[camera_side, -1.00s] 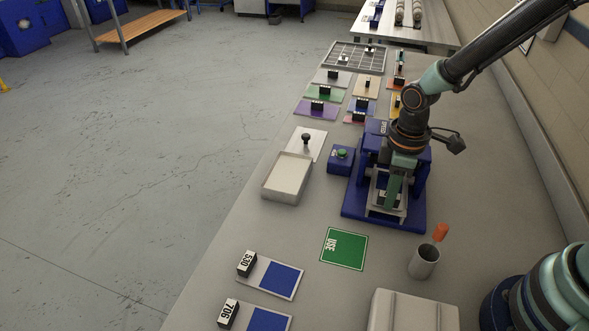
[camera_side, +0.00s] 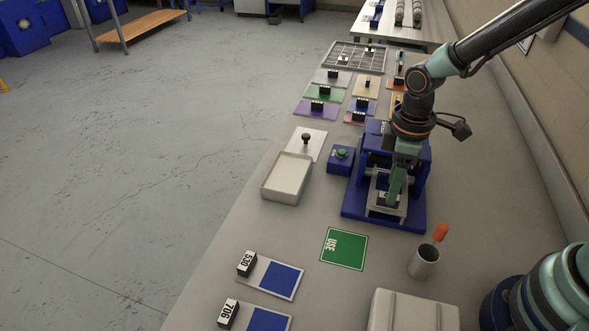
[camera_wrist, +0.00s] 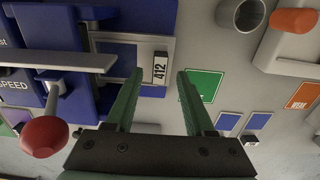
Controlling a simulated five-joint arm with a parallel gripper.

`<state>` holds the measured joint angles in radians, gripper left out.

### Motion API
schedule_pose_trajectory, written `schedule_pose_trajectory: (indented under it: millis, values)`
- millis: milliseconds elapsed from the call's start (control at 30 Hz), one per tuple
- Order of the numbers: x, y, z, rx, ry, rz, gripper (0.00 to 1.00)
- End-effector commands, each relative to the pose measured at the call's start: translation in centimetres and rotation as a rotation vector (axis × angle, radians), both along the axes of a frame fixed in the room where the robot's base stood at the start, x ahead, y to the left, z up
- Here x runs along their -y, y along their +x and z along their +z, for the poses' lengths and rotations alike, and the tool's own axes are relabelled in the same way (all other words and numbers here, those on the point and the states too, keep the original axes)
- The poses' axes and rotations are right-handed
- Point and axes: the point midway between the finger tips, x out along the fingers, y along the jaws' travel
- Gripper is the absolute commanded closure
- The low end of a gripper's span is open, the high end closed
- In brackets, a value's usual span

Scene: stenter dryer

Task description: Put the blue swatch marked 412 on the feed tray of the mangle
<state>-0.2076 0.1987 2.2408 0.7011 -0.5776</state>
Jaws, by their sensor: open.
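The blue swatch marked 412 (camera_wrist: 121,50) lies on the silver feed tray (camera_wrist: 106,36) of the mangle, its black label block (camera_wrist: 160,68) at the tray's near end. The mangle (camera_side: 413,215) is a blue machine on the bench, and its tray is partly hidden by my gripper in the side view. My gripper (camera_wrist: 159,73) is open and empty, its two green fingers apart beside the label block, touching nothing that I can make out. In the side view my gripper (camera_side: 394,201) is over the front of the mangle.
A green USE card (camera_side: 344,249), a grey cup (camera_side: 424,262) and swatches marked 530 (camera_side: 281,279) and 706 (camera_side: 268,321) lie nearby. A shallow tray (camera_side: 287,178) and a button box (camera_side: 341,161) stand left of the mangle. A red knob (camera_wrist: 44,136) shows close in the wrist view.

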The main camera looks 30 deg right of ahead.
Motion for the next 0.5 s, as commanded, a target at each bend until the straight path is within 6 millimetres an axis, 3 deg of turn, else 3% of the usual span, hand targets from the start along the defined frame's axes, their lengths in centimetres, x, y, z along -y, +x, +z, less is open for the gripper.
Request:
schedule_pose_trajectory:
  millis: [200,500]
  values:
    - [0.0,0.2,4.8,0.008,0.002,0.0,0.46]
    - [0.0,0.0,8.8,0.002,0.001,0.0,0.46]
